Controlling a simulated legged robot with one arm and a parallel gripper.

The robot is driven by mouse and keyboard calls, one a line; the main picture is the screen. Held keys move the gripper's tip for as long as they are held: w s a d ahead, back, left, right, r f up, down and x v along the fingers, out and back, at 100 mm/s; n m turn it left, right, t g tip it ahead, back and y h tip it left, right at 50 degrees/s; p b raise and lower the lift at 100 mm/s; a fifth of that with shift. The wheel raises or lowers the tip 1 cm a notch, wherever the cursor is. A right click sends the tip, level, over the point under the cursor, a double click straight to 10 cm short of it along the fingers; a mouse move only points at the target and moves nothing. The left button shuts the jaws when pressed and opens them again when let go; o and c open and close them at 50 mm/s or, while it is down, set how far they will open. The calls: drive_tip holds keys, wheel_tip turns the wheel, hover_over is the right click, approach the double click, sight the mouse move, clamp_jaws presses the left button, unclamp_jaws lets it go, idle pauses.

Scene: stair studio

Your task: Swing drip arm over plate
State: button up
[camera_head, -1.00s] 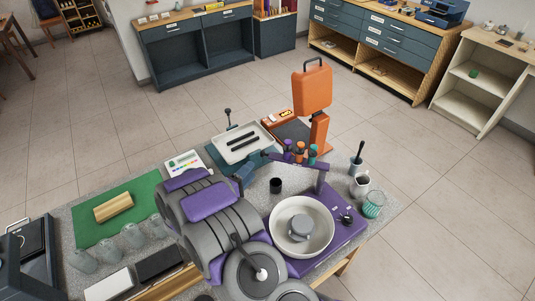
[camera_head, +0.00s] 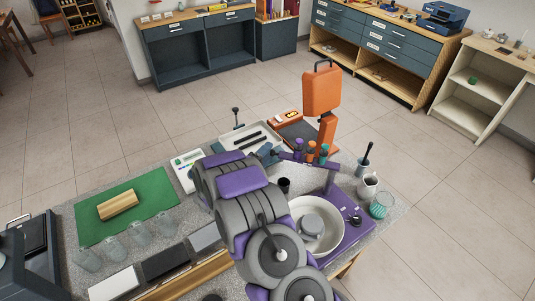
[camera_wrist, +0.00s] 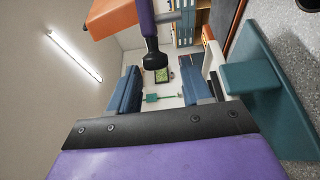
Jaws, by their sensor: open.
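The purple drip arm (camera_head: 312,160) carries several small coloured bottles. Its post stands on the purple base (camera_head: 350,222) at the right of the bench. The arm points left from the post, behind the white bowl (camera_head: 338,232). A grey round plate (camera_head: 311,226) sits in the bowl, partly hidden by my arm. My gripper (camera_head: 268,153) is at the left end of the drip arm. In the wrist view my open gripper (camera_wrist: 160,88) has a purple rod with a dark knob (camera_wrist: 156,60) close before it. I cannot tell whether they touch.
An orange press (camera_head: 321,92) stands just behind the drip arm. A white tray (camera_head: 232,138) with dark bars lies behind my gripper. A white pitcher (camera_head: 368,187) and a teal-striped cup (camera_head: 381,204) stand at the right. A green mat (camera_head: 150,202) lies left.

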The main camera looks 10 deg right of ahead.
sight(275, 153)
drive_tip(key=shift+c, duration=0.6)
drive_tip(key=d, duration=0.3)
drive_tip(key=shift+d, duration=0.1)
drive_tip(key=c, duration=0.4)
drive_tip(key=shift+d, duration=0.15)
drive_tip(key=shift+c, duration=1.7)
drive_tip(key=shift+s+a, duration=0.15)
drive_tip(key=shift+a, duration=0.55)
clamp_jaws()
drive_tip(key=shift+d, duration=0.1)
